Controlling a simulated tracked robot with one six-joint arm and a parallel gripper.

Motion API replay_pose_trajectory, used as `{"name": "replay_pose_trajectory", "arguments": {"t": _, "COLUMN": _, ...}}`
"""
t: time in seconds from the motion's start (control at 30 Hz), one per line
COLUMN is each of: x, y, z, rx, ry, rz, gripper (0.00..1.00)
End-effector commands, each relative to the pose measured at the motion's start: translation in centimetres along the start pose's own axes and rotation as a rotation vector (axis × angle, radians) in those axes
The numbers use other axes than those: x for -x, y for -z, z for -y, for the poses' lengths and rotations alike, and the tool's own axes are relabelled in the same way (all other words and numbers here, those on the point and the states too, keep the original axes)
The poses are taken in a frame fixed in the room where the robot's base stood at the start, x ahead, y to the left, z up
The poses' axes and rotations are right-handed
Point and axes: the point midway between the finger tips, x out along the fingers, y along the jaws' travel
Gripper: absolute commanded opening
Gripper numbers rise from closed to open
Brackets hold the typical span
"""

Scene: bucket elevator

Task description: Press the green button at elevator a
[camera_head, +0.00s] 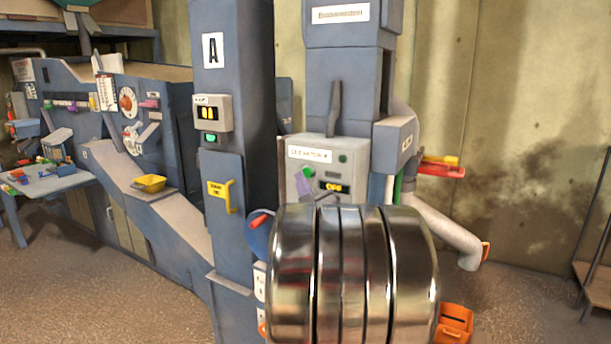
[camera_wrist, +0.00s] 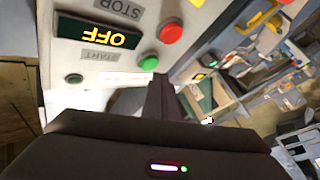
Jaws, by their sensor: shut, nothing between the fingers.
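In the wrist view a light panel carries a green button (camera_wrist: 149,62) beside the upside-down word START, and a red button (camera_wrist: 171,33) beside STOP. A display (camera_wrist: 97,37) between them reads OFF in yellow. My gripper (camera_wrist: 161,80) is shut and empty, its tips just below and right of the green button; contact cannot be told. In the head view the grey control panel (camera_head: 322,152) is on the middle machine, with its OFF display (camera_head: 335,187) lit. Its label is too blurred to read surely. My arm hides the panel's lower part.
A blue column (camera_head: 235,95) marked A stands left, with a small box (camera_head: 211,113) and a green light or button (camera_head: 209,139). A pale spout pipe (camera_head: 450,232) and red tray (camera_head: 440,170) are right. An orange bin (camera_head: 455,322) is on the floor.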

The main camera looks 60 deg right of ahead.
Motion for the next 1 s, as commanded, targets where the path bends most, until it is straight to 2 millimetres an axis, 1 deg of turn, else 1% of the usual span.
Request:
{"name": "replay_pose_trajectory", "arguments": {"t": 0.43, "x": -0.02, "y": -0.03, "z": -0.04, "rx": 0.000, "ry": 0.000, "rz": 0.000, "gripper": 0.00}}
{"name": "replay_pose_trajectory", "arguments": {"t": 0.73, "x": -0.59, "y": -0.36, "z": -0.47, "rx": 0.000, "ry": 0.000, "rz": 0.001, "gripper": 0.00}}
{"name": "replay_pose_trajectory", "arguments": {"t": 1.0, "x": -0.64, "y": -0.38, "z": -0.52, "rx": 0.000, "ry": 0.000, "rz": 0.001, "gripper": 0.00}}
